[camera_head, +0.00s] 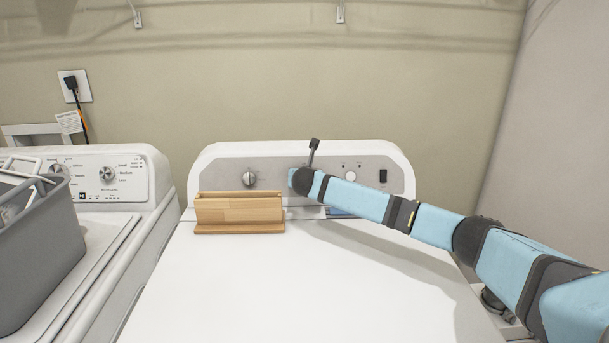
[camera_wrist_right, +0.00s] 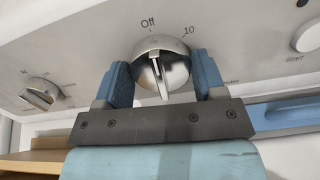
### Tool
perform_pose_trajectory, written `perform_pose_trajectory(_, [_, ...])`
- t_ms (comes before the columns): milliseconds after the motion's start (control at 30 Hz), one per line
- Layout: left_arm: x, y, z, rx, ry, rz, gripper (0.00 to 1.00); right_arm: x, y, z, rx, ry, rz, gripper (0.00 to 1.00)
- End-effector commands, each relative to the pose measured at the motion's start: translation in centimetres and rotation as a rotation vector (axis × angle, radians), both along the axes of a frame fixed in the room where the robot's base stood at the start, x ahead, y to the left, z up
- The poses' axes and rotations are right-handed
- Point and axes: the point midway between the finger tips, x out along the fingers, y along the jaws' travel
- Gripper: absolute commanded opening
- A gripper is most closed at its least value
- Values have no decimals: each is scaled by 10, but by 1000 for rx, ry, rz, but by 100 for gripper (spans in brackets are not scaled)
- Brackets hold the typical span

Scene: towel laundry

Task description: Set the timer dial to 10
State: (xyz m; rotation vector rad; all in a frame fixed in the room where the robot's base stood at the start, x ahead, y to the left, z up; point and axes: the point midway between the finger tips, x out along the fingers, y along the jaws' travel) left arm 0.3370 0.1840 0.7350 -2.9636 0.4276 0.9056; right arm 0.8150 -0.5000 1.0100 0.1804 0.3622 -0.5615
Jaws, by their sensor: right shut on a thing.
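The timer dial (camera_wrist_right: 162,72) is a round silver knob with a raised ridge, on the grey panel of the white dryer. In the right wrist view, "Off" is printed above it and "10" to the upper right. The ridge's upper end points up, close to "Off" and left of "10". My right gripper (camera_wrist_right: 160,64) has one blue finger on each side of the dial and is shut on it. In the head view my right gripper (camera_head: 300,181) is at the panel and hides the dial. My left gripper is not in view.
Another knob (camera_head: 249,179) is left on the panel; a round start button (camera_head: 351,175) and black switch (camera_head: 383,176) are right. A wooden holder (camera_head: 240,210) stands before the panel. A grey basket (camera_head: 40,255) sits on the washer at left.

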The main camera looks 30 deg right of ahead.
Motion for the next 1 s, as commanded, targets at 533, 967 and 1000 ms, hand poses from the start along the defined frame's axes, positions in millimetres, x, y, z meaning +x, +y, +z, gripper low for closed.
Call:
perform_pose_trajectory(533, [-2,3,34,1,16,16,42,-1,0,2,345,-208,-195,40])
perform_pose_trajectory(967, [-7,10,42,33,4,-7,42,-2,-1,0,558,-339,-316,40])
perform_pose_trajectory(1000, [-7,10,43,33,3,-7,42,-2,-1,0,569,-346,-321,40])
